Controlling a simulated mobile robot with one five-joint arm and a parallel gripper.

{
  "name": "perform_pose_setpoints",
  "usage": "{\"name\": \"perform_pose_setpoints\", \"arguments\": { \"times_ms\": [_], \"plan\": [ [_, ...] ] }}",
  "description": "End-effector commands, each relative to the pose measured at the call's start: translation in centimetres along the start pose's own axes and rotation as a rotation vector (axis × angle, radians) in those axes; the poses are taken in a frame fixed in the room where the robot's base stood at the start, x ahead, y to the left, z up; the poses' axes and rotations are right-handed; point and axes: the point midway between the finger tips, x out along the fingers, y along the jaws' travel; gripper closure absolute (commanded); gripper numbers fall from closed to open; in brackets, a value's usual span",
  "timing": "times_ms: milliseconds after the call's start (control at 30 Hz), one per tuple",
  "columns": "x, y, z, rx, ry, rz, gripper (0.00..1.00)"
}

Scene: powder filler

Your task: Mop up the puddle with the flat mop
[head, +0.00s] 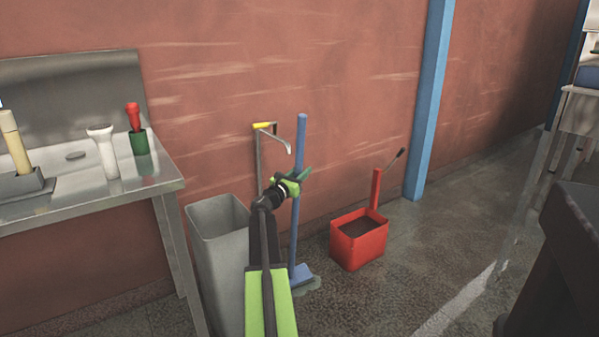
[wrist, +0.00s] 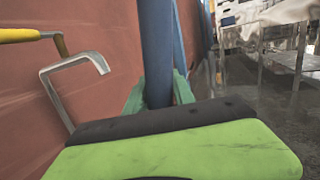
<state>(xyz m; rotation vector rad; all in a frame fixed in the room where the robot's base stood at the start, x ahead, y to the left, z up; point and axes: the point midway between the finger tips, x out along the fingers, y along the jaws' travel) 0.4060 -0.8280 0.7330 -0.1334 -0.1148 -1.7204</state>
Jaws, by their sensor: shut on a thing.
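The flat mop has a long blue handle (head: 300,140) standing nearly upright and a blue head (head: 302,276) down at the floor. My gripper (head: 298,180) is shut around the middle of the handle. In the wrist view the handle (wrist: 157,50) stands between the green fingers of my gripper (wrist: 158,92). The mop head is out of sight in that view. A small pale wet patch, which looks like the puddle (head: 313,285), shows at the right edge of the mop head. How far it reaches under the head is hidden.
A red bucket (head: 348,248) with a lever stands right of the mop. A yellow-handled tap (head: 264,127) juts near my gripper. Floor right of the bucket is clear.

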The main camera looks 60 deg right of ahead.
Motion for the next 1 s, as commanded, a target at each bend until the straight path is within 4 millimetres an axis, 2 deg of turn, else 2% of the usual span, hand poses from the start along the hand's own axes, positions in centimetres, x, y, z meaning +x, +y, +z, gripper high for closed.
{"name": "perform_pose_setpoints", "arguments": {
  "times_ms": [800, 1000],
  "plan": [
    [-2.5, -5.7, 0.4, -0.004, -0.001, 0.0, 1.0],
    [-2.5, -5.9, 0.4, -0.004, -0.001, 0.0, 1.0]
  ]
}}
